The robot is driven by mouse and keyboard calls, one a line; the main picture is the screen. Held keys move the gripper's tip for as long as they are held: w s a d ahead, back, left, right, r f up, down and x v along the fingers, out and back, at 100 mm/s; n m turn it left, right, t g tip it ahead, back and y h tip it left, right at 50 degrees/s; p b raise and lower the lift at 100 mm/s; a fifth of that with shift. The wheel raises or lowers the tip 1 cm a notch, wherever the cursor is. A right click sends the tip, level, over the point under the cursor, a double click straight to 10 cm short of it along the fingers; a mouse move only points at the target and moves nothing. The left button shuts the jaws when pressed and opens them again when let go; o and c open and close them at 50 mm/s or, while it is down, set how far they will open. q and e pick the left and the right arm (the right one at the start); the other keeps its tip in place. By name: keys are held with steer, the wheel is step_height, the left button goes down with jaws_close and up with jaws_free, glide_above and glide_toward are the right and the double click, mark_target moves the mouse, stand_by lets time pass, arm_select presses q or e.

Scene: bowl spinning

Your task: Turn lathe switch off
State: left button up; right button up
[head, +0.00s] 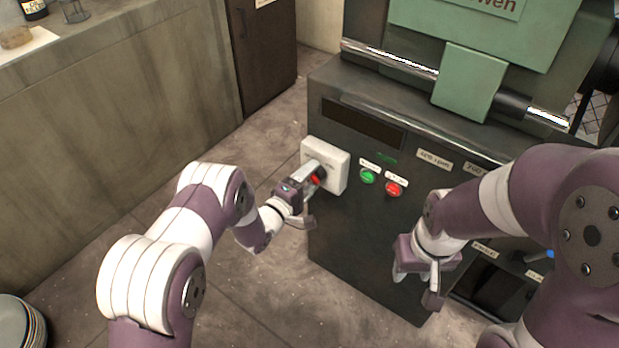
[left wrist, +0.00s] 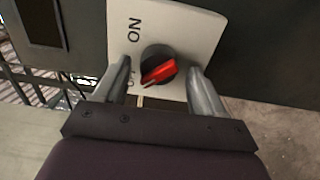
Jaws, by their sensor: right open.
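The lathe switch is a dark round knob with a red handle (left wrist: 158,73) on a white plate (left wrist: 190,35). In the head view the red handle (head: 316,180) shows on the white box (head: 338,170) at the left of the lathe's front. In the left wrist view "ON" is readable, and a second label beside the knob is mostly hidden. The red handle slants toward that hidden label. My left gripper (left wrist: 162,78) is open, with a finger on each side of the knob and gaps between. My right gripper (head: 418,278) is open and empty before the lower front panel.
The dark lathe cabinet (head: 350,225) carries a green button (head: 368,176) and a red button (head: 393,189) right of the switch. A green lathe part (head: 470,80) is above. A stone counter (head: 110,110) stands at the left, with open floor (head: 245,280) between.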

arm_select(q)
steer(key=shift+r, duration=0.1)
steer(key=p+v, duration=0.3)
steer(key=v, duration=0.9)
steer(key=shift+s+a, duration=0.15)
steer(key=shift+s, duration=0.1)
